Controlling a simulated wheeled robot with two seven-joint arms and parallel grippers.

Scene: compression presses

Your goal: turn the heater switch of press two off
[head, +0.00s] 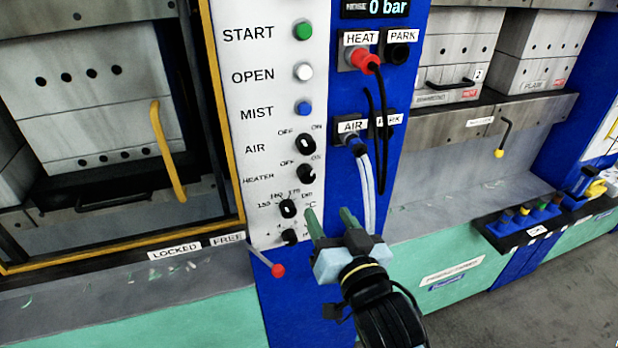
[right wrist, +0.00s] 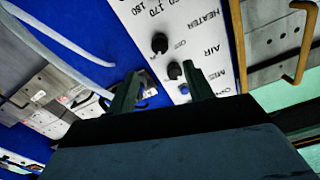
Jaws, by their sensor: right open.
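The heater switch (head: 306,173) is a small black knob on the white control panel (head: 262,120), between OFF and ON marks. Its pointer seems turned towards the ON side, but it is small. In the right wrist view the heater knob (right wrist: 160,43) shows beyond the fingers, beside the HEATER label. My right gripper (head: 331,221) is open and empty, its green fingers below and right of the knob, apart from it. The fingers also show in the right wrist view (right wrist: 160,82). My left gripper is not in view.
The air knob (head: 306,144) is just above, the temperature knob (head: 288,208) just below. A red-tipped lever (head: 278,270) sticks out low on the left. Hoses (head: 366,190) hang on the blue column right of the panel. A yellow handle (head: 167,150) is at left.

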